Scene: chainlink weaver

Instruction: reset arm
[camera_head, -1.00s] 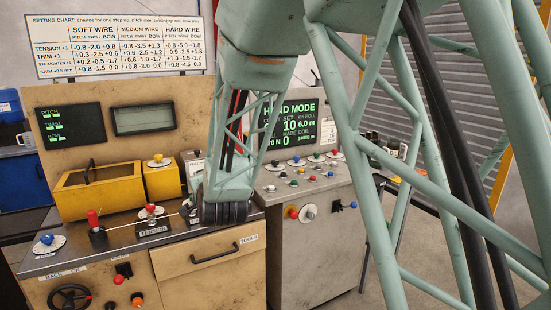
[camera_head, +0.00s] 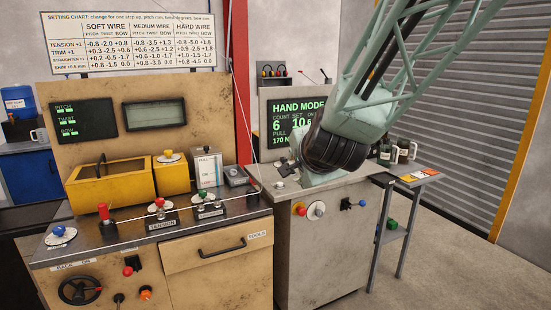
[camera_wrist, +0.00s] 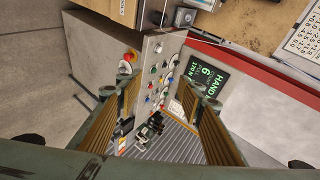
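My gripper (camera_wrist: 166,92) is open in the wrist view, with its two brown-padded fingers wide apart and nothing between them. Behind the gap is the button panel (camera_wrist: 158,80) of the grey console, some way off. In the head view my arm comes down from the upper right, and its dark end stands in front of this console (camera_head: 318,250). There it hides most of the buttons and part of the HAND MODE screen (camera_head: 288,118). My fingers are hard to make out in that view.
The left bench has a yellow box (camera_head: 110,184), red-topped lever (camera_head: 105,215), TENSION knob (camera_head: 160,208) and handled drawer (camera_head: 220,255). A small side table (camera_head: 415,178) and several bottles stand right of the console. The floor at right (camera_head: 450,260) is clear.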

